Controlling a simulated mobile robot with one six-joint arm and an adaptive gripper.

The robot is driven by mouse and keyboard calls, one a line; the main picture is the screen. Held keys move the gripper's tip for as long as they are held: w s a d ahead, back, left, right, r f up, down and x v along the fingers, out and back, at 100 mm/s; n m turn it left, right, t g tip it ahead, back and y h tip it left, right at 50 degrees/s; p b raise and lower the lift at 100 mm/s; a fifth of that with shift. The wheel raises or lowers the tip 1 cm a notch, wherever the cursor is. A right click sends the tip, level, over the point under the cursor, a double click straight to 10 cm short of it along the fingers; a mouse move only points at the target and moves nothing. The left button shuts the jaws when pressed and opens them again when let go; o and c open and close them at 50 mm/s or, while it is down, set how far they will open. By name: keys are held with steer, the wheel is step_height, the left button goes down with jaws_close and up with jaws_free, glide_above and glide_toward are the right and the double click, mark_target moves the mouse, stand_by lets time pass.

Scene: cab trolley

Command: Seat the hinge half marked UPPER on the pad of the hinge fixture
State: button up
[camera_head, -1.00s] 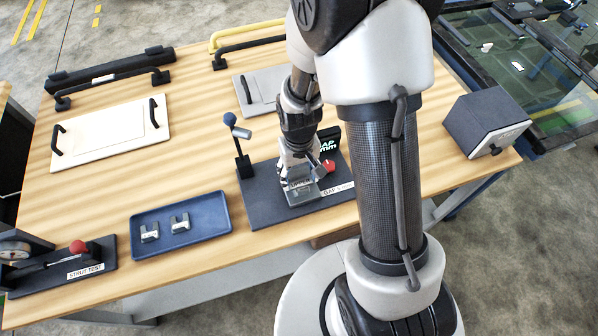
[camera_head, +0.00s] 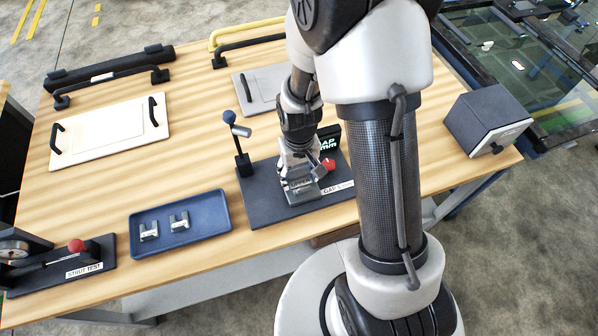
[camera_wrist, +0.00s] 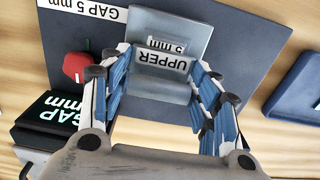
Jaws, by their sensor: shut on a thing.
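The hinge half marked UPPER (camera_wrist: 163,62) is grey metal with a white label, which reads upside down in the wrist view. My gripper (camera_wrist: 163,82) is shut on it, with blue-padded fingers at both sides. The hinge fixture has a dark base plate (camera_head: 258,208) with a grey metal block (camera_wrist: 178,20) on it. The hinge half is over this block, partly covering a "5 mm" label. Whether it touches the pad beneath cannot be told. In the head view my gripper (camera_head: 297,168) points down over the fixture and hides part of it.
A red knob (camera_wrist: 77,67) and a GAP display (camera_wrist: 52,117) stand close beside my gripper. A post with a blue ball (camera_head: 229,117) rises at the fixture's left. A blue tray (camera_head: 205,232) holds two metal pieces.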

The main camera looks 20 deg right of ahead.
steer(key=o, duration=1.4)
steer(key=shift+c, duration=0.2)
step_height(320, 180, up, 12)
steer(key=shift+r, duration=0.1)
step_height(320, 180, up, 11)
steer(key=t, duration=0.2)
glide_above(299, 172)
steer(key=s, duration=0.7)
steer(key=s+r+t, duration=0.2)
steer(key=s+r, duration=0.2)
steer(key=s, duration=0.4)
steer(key=shift+r+t, duration=0.3)
steer(key=shift+r, duration=0.1)
